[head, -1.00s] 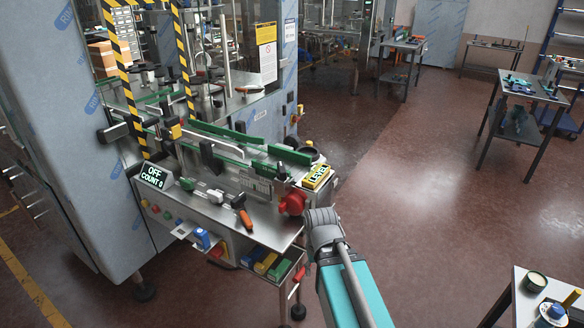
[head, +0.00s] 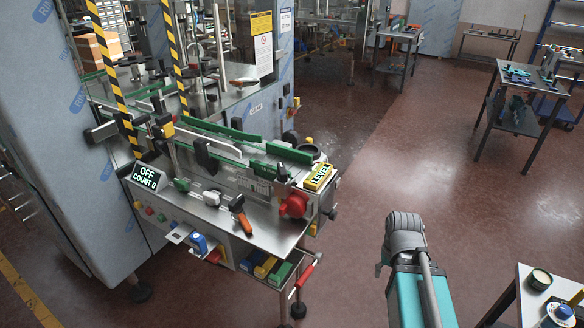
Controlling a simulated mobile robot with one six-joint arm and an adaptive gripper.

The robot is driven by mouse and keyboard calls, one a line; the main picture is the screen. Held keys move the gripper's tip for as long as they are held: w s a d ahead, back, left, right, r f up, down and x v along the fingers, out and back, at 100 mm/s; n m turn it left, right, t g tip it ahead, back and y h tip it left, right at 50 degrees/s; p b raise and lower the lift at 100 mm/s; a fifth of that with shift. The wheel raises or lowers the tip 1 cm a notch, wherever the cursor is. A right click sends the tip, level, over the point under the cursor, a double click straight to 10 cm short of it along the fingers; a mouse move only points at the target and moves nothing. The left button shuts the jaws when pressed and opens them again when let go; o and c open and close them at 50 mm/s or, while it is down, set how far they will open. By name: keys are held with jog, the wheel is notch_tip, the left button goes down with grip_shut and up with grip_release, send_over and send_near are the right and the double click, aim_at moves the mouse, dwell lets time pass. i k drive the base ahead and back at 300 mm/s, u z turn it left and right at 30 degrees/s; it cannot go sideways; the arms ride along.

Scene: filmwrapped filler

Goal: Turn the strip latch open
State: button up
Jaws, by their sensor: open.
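The filling machine (head: 75,175) stands at the left, wrapped in bluish printed film. I cannot tell which of its small parts is the strip latch. A red knob (head: 294,205) sits at the near right end of its conveyor, below a yellow "LEVEL" label (head: 320,177). Green guide rails (head: 225,129) run along the conveyor. My arm, grey and teal, rises at the lower right of the machine, apart from it over the floor.
A display (head: 147,176) reads "OFF COUNT 0". An orange-handled tool (head: 242,215) lies on the steel shelf. Coloured bins (head: 265,266) hang below. A small table (head: 530,300) stands at the lower right corner. Open floor (head: 400,180) lies right of the machine.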

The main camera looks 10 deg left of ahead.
aim_at(282, 176)
jog(key=z, duration=0.05)
jog(key=k, duration=1.3)
jog(key=u, duration=0.65)
jog(key=i, duration=1)
jog(key=z, duration=0.05)
